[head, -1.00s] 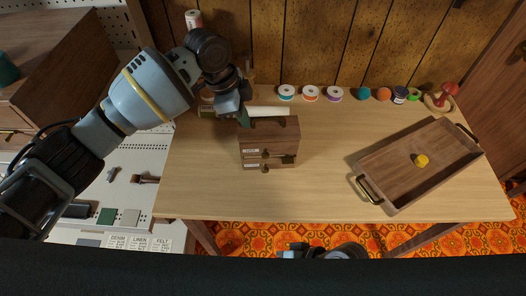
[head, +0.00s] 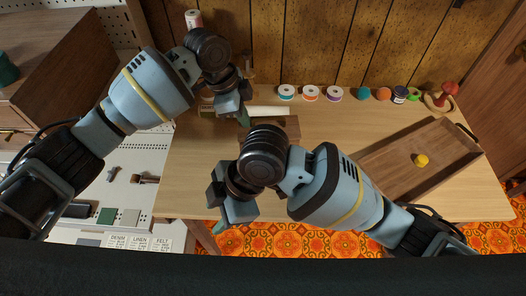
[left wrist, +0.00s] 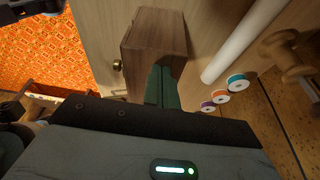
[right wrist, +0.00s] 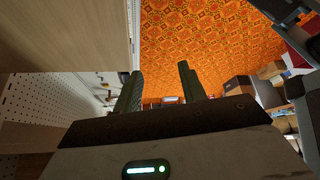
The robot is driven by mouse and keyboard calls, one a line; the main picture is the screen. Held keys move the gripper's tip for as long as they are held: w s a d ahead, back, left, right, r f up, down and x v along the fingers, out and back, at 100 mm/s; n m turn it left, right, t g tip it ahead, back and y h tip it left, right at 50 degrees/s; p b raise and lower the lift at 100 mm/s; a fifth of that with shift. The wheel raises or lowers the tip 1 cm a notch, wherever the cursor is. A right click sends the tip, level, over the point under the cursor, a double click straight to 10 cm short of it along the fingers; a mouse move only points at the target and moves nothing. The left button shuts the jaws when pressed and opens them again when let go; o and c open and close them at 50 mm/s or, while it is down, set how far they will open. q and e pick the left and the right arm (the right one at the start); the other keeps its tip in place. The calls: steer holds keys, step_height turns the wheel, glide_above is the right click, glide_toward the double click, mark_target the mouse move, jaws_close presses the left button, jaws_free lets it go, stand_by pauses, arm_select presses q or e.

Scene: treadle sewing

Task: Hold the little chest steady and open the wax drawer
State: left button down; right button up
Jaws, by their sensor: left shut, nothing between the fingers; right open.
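The little chest (head: 288,126) is a small dark wooden box on the table, mostly hidden behind my right arm in the head view. In the left wrist view the chest (left wrist: 158,32) shows its top and a brass knob (left wrist: 117,65) on its front; the drawer fronts are not readable. My left gripper (head: 243,119) is shut and empty at the chest's back left; its green fingers (left wrist: 162,82) lie against or just over the chest, contact unclear. My right gripper (head: 219,228) is open and empty before the table's front edge; its fingers (right wrist: 160,82) point toward the floor.
Several thread spools (head: 311,93) line the back, near a white roll (head: 268,111). A pegboard with small tools is at the left. The table between chest and tray is partly covered by my right arm.

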steer(key=w+d+r+n+t+h, duration=0.7)
steer(key=w+r+n, duration=0.25)
steer(key=n, duration=0.55)
steer(key=w+f, duration=0.2)
steer(key=f, duration=0.3)
steer(key=w+d+f+h, duration=0.1)
steer(key=w+f, duration=0.2)
steer(key=f, duration=0.3)
steer(key=shift+w+d, duration=0.25)
steer(key=shift+w, duration=0.1)
jaws_close()
